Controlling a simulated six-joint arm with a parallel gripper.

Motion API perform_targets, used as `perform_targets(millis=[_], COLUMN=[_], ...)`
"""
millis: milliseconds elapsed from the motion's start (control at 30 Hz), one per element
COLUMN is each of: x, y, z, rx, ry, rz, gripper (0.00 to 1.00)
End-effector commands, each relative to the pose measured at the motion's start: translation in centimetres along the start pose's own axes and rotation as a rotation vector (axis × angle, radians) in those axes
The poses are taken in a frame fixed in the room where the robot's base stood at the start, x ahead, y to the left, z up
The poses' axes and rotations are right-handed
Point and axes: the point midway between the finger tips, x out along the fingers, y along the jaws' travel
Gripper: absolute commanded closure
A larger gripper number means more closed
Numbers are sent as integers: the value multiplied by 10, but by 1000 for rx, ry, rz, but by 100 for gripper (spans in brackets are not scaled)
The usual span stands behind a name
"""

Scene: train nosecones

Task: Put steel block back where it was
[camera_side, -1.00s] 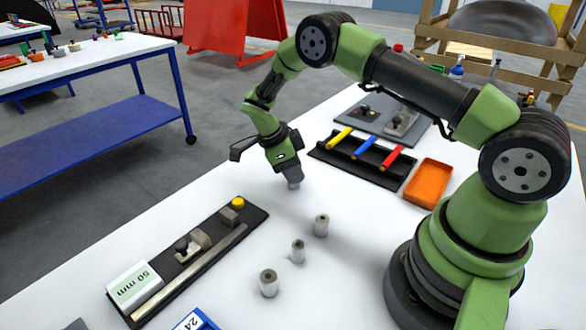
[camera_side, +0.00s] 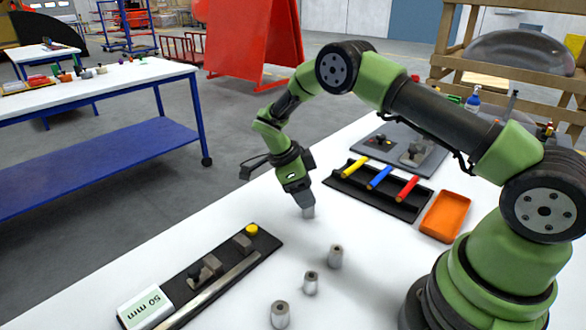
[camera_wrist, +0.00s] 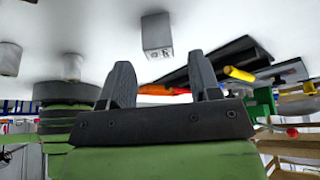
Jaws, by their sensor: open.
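A small light-grey steel block (camera_side: 308,212) stands on the white table just below my gripper (camera_side: 303,203). In the wrist view the block (camera_wrist: 157,36) shows a square face with a small dark mark, beyond the fingertips and apart from them. My gripper (camera_wrist: 165,88) is open with nothing between its fingers. A dark fixture board (camera_side: 272,243) lies at the lower left of the side view. It carries a grey block (camera_side: 242,243), a yellow button (camera_side: 251,229), a clamp-like part (camera_side: 208,268), a metal rail and a "50 mm" label (camera_side: 146,307).
Several grey cylinders (camera_side: 336,256) stand in a row in front of the block. A black rack (camera_side: 402,211) with yellow, blue and red handles and an orange tray (camera_side: 445,217) lie behind to the right. White table between the block and the fixture board is clear.

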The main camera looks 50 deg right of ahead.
Motion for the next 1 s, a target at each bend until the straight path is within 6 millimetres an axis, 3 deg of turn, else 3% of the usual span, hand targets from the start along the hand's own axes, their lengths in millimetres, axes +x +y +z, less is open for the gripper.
perform_targets(millis=[300, 500, 733, 867, 1000], x=[-71, -92, -102, -131, -177], y=[0, 0, 1, 8, 30], z=[1, 0, -3, -16, -46], rx=[1, -1, -28, -174, -463], ry=[-5, -1, -14, -84, -208], rz=[-4, -3, -4, -29, -107], gripper=[43, 43, 43, 43, 43])
